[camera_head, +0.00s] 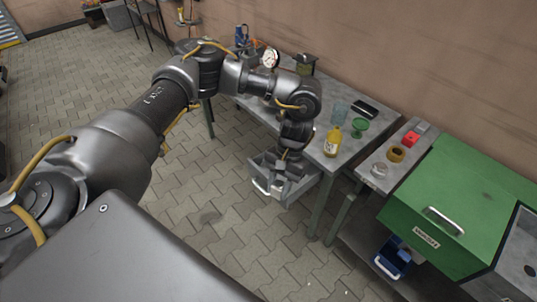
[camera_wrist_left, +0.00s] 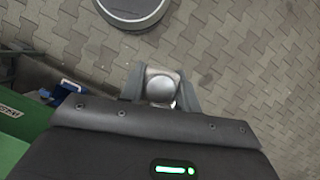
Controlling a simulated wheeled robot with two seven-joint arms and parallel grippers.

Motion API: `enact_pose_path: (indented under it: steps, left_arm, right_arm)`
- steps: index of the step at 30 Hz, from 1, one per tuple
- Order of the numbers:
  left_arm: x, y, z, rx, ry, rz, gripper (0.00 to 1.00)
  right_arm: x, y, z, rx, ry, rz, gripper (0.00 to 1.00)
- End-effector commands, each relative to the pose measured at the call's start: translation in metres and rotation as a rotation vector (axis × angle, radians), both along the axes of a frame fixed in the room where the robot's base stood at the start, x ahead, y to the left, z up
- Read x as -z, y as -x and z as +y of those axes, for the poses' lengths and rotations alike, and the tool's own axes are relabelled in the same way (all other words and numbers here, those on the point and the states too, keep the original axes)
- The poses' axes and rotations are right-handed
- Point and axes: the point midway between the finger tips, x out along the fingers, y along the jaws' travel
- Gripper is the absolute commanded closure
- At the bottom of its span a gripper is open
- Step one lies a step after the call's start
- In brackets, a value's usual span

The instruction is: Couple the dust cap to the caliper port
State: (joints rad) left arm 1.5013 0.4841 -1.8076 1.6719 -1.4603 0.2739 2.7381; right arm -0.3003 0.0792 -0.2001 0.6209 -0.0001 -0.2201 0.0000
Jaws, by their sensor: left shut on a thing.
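My left gripper (camera_head: 270,187) is out in front of the left workbench, over the paved floor. In the left wrist view its two grey fingers (camera_wrist_left: 160,93) are shut on a small silver piece with a rounded face (camera_wrist_left: 161,88). I cannot tell for sure whether this is the dust cap. In the head view a pale bit shows at the fingertips, and a grey drawer-like shape (camera_head: 312,180) lies around the gripper; its parts are hard to separate. I cannot pick out the caliper port. My right gripper is not in view.
The workbench (camera_head: 318,148) holds a yellow bottle (camera_head: 332,142), a green stemmed dish (camera_head: 358,127), a clear cup (camera_head: 340,111) and a gauge (camera_head: 269,57). A lower bench holds a brown ring (camera_head: 396,154) and a red piece (camera_head: 410,138).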

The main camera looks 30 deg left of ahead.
Motion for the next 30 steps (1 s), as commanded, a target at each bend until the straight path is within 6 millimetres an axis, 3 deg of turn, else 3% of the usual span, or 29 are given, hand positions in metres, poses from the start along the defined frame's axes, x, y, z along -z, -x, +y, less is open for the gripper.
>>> enact_pose_path:
  steps: [1, 10, 30]
  left_arm:
    - [0.016, 0.001, 0.001, -0.001, 0.000, 0.002, 0.88]
    - [0.049, 0.000, 0.001, -0.001, 0.001, 0.001, 0.88]
    - [0.049, 0.001, 0.002, -0.004, 0.000, 0.001, 0.88]
  right_arm:
    - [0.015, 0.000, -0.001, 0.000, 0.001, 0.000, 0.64]
    - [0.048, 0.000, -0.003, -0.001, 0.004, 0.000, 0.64]
    - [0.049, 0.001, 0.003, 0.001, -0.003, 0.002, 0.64]
